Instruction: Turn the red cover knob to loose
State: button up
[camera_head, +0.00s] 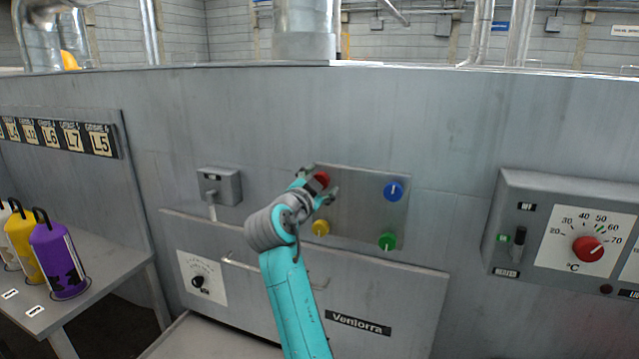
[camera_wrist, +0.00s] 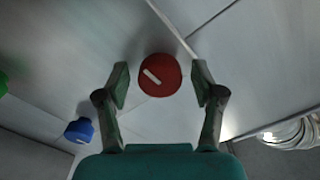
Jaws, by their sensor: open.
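The red cover knob (camera_head: 322,179) sits at the upper left of a square grey cover plate (camera_head: 360,202), partly hidden by my gripper in the head view. In the wrist view the red knob (camera_wrist: 160,75) shows a white mark slanting from upper left to lower right. My gripper (camera_wrist: 161,83) is open, with one finger on each side of the knob. A gap shows between each finger and the knob in the wrist view. In the head view my gripper (camera_head: 318,190) is at the plate's upper left corner.
The plate also bears a blue knob (camera_head: 393,191), a green knob (camera_head: 387,241) and a yellow knob (camera_head: 320,228). A switch box (camera_head: 219,186) is to the left, a drawer handle (camera_head: 243,266) below. A heater panel (camera_head: 560,235) juts out at right. Cylinders (camera_head: 58,262) stand at far left.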

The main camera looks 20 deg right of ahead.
jog(key=c, duration=1.2)
jog(key=shift+o, duration=0.2)
